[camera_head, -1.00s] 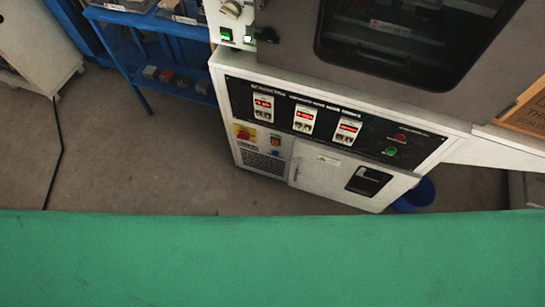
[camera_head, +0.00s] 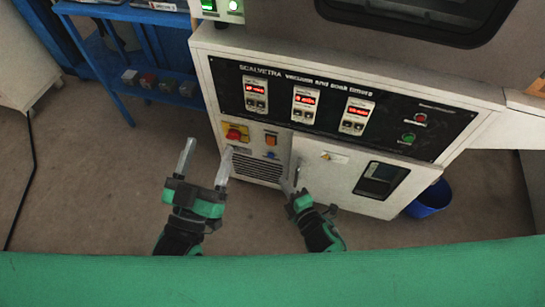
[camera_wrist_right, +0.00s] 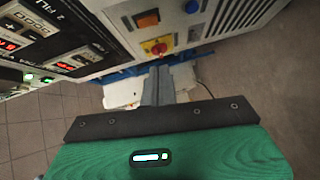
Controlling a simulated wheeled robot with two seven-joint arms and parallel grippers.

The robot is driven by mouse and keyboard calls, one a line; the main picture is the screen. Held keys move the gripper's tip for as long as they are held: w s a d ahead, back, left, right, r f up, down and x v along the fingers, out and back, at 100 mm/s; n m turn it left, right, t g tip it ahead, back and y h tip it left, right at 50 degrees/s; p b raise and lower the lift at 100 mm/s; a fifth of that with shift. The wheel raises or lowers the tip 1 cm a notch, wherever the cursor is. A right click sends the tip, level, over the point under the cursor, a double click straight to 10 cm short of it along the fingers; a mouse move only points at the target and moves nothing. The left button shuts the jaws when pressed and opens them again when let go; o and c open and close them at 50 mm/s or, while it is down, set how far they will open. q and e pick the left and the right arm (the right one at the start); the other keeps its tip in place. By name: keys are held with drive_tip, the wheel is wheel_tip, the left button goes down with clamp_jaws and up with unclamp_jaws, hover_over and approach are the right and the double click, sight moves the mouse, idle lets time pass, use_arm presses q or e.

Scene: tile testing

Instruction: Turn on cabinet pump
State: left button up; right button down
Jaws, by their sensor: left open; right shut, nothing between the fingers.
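The white cabinet (camera_head: 205,75) stands ahead with a black control panel (camera_head: 380,140). Below the panel's left end are a red-and-yellow rotary switch (camera_head: 235,134), an orange rocker switch (camera_head: 270,140) and a small blue knob (camera_head: 271,155). My left gripper (camera_head: 207,160) is open and empty, in front of the cabinet's lower left side. My right gripper (camera_head: 291,181) is shut and empty, in front of the vent and door edge. In the right wrist view, its shut fingers (camera_wrist_right: 158,85) point toward the red-and-yellow switch (camera_wrist_right: 156,47), with the orange switch (camera_wrist_right: 147,19) beyond; contact cannot be told.
The panel has several red displays, a red button (camera_head: 420,118) and a green button (camera_head: 407,138). A door with a handle (camera_head: 298,172) is below. A blue shelf (camera_head: 150,80) is at left, a blue bin (camera_head: 430,200) at right. Floor between is clear.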

use_arm(q)
drive_tip(key=shift+s+r, duration=0.15)
drive_tip(key=shift+r, duration=0.1)
use_arm(e)
drive_tip(key=shift+a+r, duration=0.1)
drive_tip(key=shift+r, duration=0.05)
